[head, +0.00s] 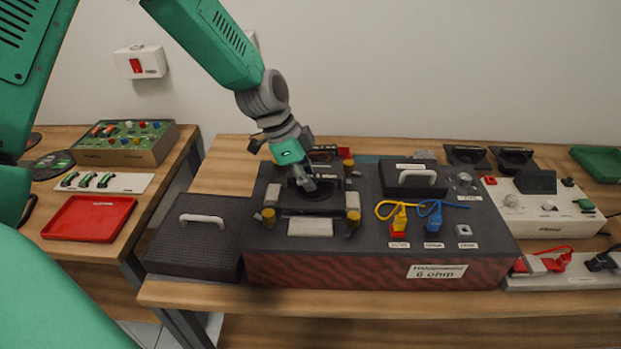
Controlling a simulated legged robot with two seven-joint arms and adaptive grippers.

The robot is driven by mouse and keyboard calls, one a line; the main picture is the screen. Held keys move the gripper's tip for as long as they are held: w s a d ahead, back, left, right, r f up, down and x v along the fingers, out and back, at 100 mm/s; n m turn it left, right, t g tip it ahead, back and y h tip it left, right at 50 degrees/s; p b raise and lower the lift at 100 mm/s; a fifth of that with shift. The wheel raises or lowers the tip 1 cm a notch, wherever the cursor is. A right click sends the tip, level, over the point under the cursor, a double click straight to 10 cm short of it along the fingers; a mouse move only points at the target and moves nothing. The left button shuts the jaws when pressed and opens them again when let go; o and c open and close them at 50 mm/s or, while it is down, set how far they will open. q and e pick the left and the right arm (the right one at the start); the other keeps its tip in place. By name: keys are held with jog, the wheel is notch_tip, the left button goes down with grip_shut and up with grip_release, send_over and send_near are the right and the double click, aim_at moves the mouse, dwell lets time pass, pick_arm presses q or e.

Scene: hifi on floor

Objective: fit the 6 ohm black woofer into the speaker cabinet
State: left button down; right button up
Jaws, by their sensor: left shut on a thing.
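The speaker cabinet (340,272) lies on the wooden bench with its dark face up. Its red patterned front carries a label that reads 6 ohm. A black woofer (318,207) sits at the cutout in the left part of that face, with clamp-like posts around it. My left gripper (306,184) points down from above and is shut on the woofer near its middle. The gripper and arm hide part of the woofer, and I cannot tell whether it is fully seated. My right gripper is not in view.
A black grille panel (190,250) with a white handle lies left of the cabinet. Yellow and blue plugs (398,212) stand on its right part. Two black drivers (466,156) (513,158) lie behind a white tester (545,215). A red tray (90,218) is on the left table.

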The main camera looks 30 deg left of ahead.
pick_arm(q)
jog(key=shift+d+f+b, duration=0.3)
jog(key=shift+d+f, duration=0.1)
jog(key=shift+d, duration=0.1)
jog(key=c, duration=1.6)
grip_release()
jog(key=shift+r, duration=0.1)
jog(key=shift+a, duration=0.4)
jog(key=v, duration=1)
jog(key=shift+s+d+r, duration=0.1)
jog(key=shift+d+r, duration=0.1)
jog(key=shift+r, duration=0.15)
jog(key=shift+s+a+r, duration=0.1)
jog(key=shift+a+r, duration=0.2)
jog(key=shift+r, duration=0.1)
jog(key=shift+a, duration=0.1)
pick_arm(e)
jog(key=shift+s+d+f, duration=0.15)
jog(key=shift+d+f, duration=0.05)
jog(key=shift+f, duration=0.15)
